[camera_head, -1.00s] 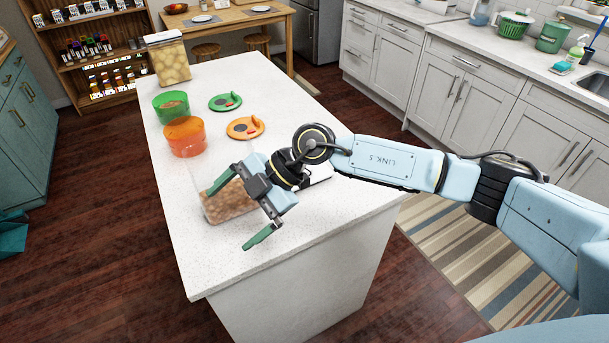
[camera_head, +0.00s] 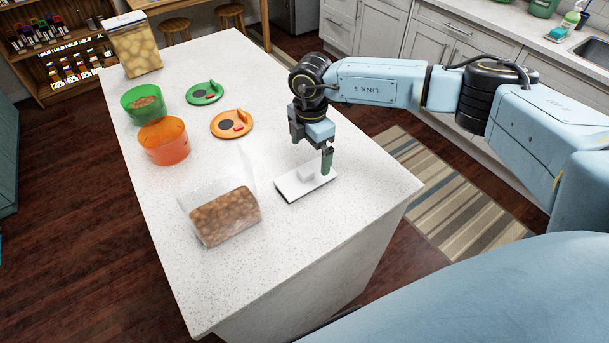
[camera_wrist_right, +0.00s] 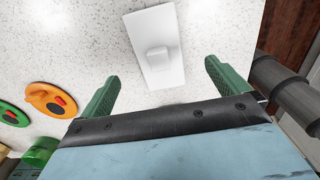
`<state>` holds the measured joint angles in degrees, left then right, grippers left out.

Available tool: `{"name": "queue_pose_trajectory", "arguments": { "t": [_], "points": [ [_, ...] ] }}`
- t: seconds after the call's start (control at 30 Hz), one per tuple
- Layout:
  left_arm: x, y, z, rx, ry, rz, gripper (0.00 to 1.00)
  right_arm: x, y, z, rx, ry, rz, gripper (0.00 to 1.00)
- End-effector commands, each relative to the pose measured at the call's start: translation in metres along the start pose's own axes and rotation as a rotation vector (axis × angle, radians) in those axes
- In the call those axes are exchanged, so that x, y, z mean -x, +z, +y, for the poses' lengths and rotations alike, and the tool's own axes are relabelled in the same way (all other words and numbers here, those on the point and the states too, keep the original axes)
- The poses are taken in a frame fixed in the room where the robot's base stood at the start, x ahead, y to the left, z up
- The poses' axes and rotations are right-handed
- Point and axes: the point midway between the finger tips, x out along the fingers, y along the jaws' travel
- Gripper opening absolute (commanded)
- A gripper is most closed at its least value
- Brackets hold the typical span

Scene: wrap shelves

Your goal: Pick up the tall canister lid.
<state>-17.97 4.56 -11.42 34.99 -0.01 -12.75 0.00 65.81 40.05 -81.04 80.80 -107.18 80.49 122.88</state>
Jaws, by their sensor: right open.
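The tall canister lid (camera_head: 297,187), a flat white rectangle with a small block-shaped knob, lies knob up on the white counter. In the right wrist view the lid (camera_wrist_right: 151,30) shows ahead of and between the fingers, its knob near the middle. My right gripper (camera_head: 325,160) points down at the lid's far right end; one green finger hides part of that end. The right wrist view shows the gripper (camera_wrist_right: 161,70) open with nothing between its fingers. My left gripper is not in view.
An orange bowl (camera_head: 165,148), a green bowl (camera_head: 143,111), an orange lid (camera_head: 231,123) and a green lid (camera_head: 204,93) stand further back. A lidded canister (camera_head: 135,48) is at the far end. The counter in front of the lid is clear.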

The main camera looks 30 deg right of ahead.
Motion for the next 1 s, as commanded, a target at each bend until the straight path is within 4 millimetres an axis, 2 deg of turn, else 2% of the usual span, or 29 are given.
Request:
{"name": "queue_pose_trajectory", "arguments": {
  "t": [0.07, 0.17, 0.4, 0.6, 0.9, 1.0],
  "points": [
    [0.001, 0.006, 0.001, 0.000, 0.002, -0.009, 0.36, -0.012, 0.000, 0.000, -0.001, -0.001, 0.000, 1.00],
    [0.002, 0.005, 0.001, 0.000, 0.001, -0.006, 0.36, -0.022, -0.001, 0.000, 0.002, 0.000, 0.000, 1.00],
    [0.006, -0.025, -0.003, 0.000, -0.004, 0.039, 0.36, -0.043, -0.007, 0.001, 0.003, -0.002, 0.001, 1.00],
    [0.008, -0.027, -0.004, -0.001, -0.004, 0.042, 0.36, -0.071, -0.010, 0.002, 0.000, -0.001, 0.001, 1.00],
    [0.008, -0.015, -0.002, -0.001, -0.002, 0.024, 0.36, -0.077, -0.010, 0.002, 0.002, 0.001, 0.002, 1.00],
    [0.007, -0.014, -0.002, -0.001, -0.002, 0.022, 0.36, -0.077, -0.010, 0.002, 0.002, 0.001, 0.002, 0.88]
  ]
}}
